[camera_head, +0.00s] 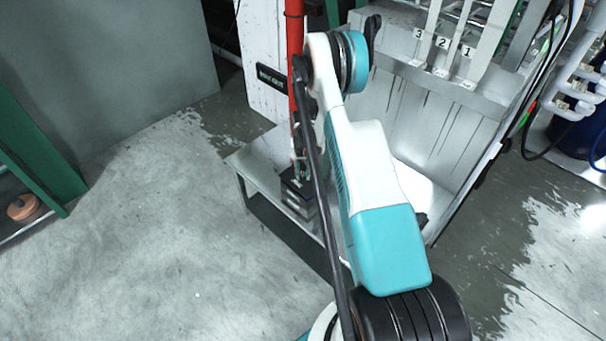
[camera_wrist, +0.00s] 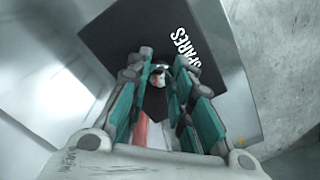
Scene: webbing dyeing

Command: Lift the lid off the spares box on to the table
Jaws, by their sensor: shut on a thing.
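The spares box (camera_head: 300,205) stands on the small grey table (camera_head: 250,163) in the head view, partly hidden by my arm. Its dark square lid (camera_wrist: 125,32), with white SPARES lettering, fills the upper middle of the wrist view. My gripper (camera_wrist: 159,78) is over the lid, its teal-padded fingers shut on the small knob (camera_wrist: 158,70) at the lid's middle. In the head view the gripper points down at the box. Whether the lid rests on the box or is clear of it cannot be told.
The table top has bare room left of the box. A red upright pipe (camera_head: 295,45) and a white panel (camera_head: 262,70) stand behind it. A metal tank with numbered tags (camera_head: 441,43) is at the right. A green rack (camera_head: 40,150) is far left.

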